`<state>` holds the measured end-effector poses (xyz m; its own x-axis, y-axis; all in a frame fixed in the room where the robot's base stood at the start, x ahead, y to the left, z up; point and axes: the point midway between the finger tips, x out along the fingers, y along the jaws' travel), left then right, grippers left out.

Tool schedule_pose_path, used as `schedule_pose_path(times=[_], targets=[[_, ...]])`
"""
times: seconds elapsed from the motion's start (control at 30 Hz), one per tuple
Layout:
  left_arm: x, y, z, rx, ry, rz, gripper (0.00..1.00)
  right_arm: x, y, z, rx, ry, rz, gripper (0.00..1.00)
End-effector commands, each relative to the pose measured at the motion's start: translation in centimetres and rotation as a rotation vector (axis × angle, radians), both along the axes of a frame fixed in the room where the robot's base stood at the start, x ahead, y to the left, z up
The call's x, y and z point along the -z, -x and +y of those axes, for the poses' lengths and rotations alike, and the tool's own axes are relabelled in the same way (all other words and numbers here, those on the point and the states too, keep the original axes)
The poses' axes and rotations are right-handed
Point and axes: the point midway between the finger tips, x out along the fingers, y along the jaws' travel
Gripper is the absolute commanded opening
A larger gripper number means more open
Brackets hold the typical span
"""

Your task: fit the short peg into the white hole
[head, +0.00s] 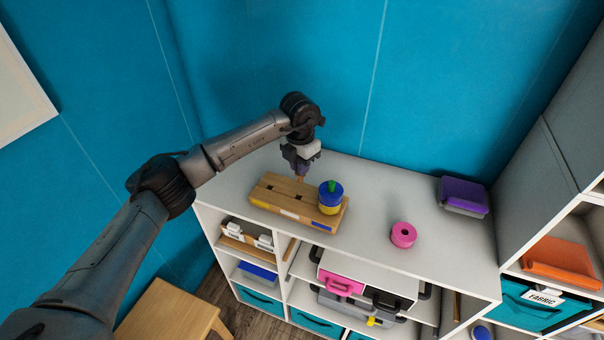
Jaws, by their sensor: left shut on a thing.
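My left gripper (301,171) points down above the back edge of a wooden block (262,197). It is shut on a small orange-brown piece, apparently the short peg (301,179), of which only a little shows below the fingers. I cannot tell whether the piece touches the block. The block lies on the white cabinet top, with dark openings on its upper face and small coloured marks along its front side. The mark near the front middle looks whitish; the white hole itself is not clear. My right gripper is not in view.
A blue ring (331,192) sits above a yellow ring (329,209) on the block's right end, with a green tip on top. A pink ring (403,235) and a purple stack (463,194) lie further right on the white cabinet top (365,204). A blue wall stands behind.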

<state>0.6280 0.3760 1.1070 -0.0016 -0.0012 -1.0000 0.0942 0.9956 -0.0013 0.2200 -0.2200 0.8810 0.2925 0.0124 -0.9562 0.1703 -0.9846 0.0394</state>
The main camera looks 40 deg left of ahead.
Motion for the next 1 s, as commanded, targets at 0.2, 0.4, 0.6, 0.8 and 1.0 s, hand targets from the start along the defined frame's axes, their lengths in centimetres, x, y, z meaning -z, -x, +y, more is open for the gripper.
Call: schedule_pose_path(times=[0.2,0.4,0.6,0.8,1.0], targets=[[0.1,0.3,0.8,-0.029,-0.001,-0.001,0.0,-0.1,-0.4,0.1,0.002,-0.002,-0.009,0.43],[0.1,0.3,0.8,-0.029,-0.001,0.0,0.0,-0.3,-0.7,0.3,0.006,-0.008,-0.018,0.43],[0.2,0.3,0.8,-0.029,-0.001,0.0,0.0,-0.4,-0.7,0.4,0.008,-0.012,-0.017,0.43],[0.7,0.3,0.8,-0.029,-0.001,0.0,0.0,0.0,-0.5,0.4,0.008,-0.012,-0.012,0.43],[1.5,0.3,0.8,-0.029,-0.001,0.0,0.0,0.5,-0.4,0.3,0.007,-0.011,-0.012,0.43]])
